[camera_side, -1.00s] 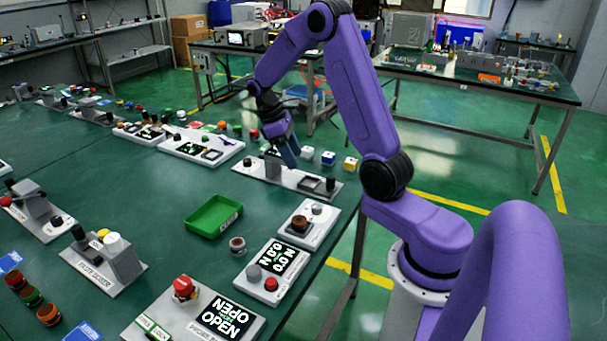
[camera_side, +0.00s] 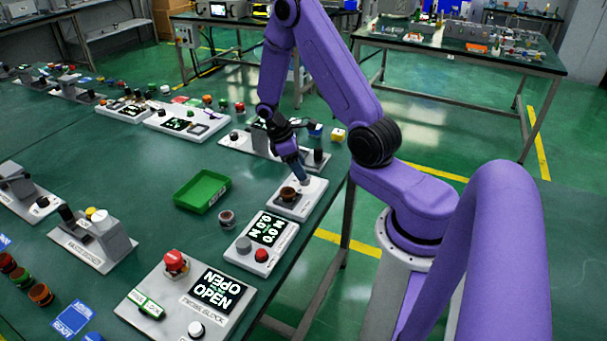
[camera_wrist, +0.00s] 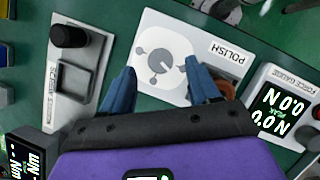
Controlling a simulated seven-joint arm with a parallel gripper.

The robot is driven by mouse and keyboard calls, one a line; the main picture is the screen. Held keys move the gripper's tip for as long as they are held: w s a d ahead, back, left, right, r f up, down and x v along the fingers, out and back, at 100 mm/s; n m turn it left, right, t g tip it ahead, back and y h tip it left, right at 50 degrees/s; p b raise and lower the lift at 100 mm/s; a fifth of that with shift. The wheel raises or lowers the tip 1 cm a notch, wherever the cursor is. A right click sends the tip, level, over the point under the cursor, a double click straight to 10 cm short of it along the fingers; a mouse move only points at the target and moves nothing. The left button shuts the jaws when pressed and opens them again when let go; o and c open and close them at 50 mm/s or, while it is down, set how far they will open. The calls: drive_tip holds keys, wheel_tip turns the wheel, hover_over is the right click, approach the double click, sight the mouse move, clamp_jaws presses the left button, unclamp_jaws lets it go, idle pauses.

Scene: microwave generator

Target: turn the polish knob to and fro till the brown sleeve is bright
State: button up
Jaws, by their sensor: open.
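The polish unit (camera_side: 313,205) is a pale plate near the table's front edge; its label reads POLISH in the wrist view (camera_wrist: 231,52). The brown sleeve (camera_side: 287,194) stands on it, dull and dark. In the wrist view the sleeve (camera_wrist: 226,89) is partly hidden behind my right finger. The polish knob (camera_wrist: 160,61) is a small grey knob on a round white dial with grey dots. My gripper (camera_wrist: 162,72) is open and empty, its blue fingertips on either side of the knob in the picture. In the side view my gripper (camera_side: 303,180) hangs low over the unit; contact is unclear.
A force gauge (camera_side: 255,250) reading 0.0 N sits beside the polish unit. A grey ringed cylinder (camera_side: 227,219) and a green tray (camera_side: 179,203) stand to the left. Another station with a black knob (camera_wrist: 70,36) lies on the other side. Green table is bare between them.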

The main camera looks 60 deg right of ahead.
drive_tip(key=shift+x, duration=1.85)
drive_tip(key=c, duration=1)
drive_tip(key=shift+c, duration=0.2)
drive_tip(key=shift+m, duration=0.3)
drive_tip(key=m+y, duration=0.1)
drive_tip(key=m, duration=0.1)
drive_tip(key=m+y, duration=0.1)
drive_tip(key=m, duration=0.2)
drive_tip(key=shift+w+m+g, duration=0.1)
drive_tip(key=shift+m+g, duration=0.2)
drive_tip(key=m+y, duration=0.1)
drive_tip(key=m, duration=0.2)
drive_tip(key=m+y, duration=0.1)
drive_tip(key=m, duration=0.2)
drive_tip(key=shift+d+t+y, duration=0.15)
drive_tip(key=shift+t+y, duration=0.25)
drive_tip(key=shift+m, duration=0.4)
